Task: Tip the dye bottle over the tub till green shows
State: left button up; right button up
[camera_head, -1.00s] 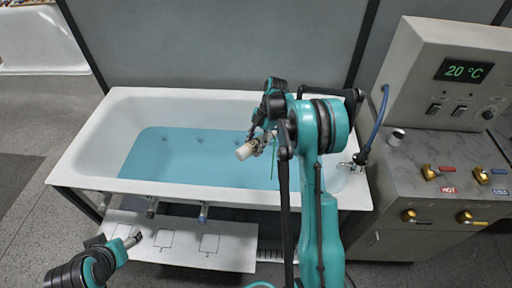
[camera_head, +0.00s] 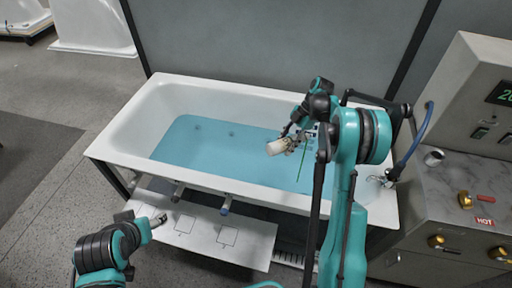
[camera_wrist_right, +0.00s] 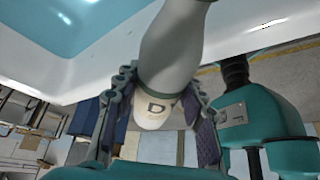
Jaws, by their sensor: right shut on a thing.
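The white tub (camera_head: 130,130) holds blue water (camera_head: 200,150); no green patch shows in it. My right gripper (camera_head: 293,143) is shut on the pale dye bottle (camera_head: 278,147) above the water. The bottle is tilted, its base facing left. A thin green line (camera_head: 302,160) runs down beside the gripper towards the water, like a stream of dye. In the right wrist view the fingers (camera_wrist_right: 163,115) grip the bottle (camera_wrist_right: 172,50), marked "D"; its far end is cut off by the top edge. My left gripper (camera_head: 158,219) is low before the tub, its jaws too small to judge.
A white panel (camera_head: 245,248) with marked squares lies in front of the tub. A marble-topped control unit (camera_head: 455,210) with taps and a display stands at the right. A grey wall (camera_head: 270,40) rises behind the tub.

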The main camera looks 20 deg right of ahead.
dwell(0.6)
jog(key=shift+r+p, duration=2.45)
jog(key=shift+r, duration=1.6)
jog(key=shift+a+r+h+p, duration=0.15)
jog(key=shift+r+h+p, duration=0.25)
jog(key=shift+h+p, duration=0.4)
jog(key=shift+r+t+h, duration=0.2)
jog(key=shift+t+h, duration=0.2)
jog(key=shift+h, duration=0.4)
jog(key=h, duration=0.3)
jog(key=shift+s+a+r+t, duration=0.15)
jog(key=shift+r+t, duration=0.15)
jog(key=shift+t, duration=0.1)
jog(key=shift+h, duration=0.6)
jog(key=shift+d, duration=0.35)
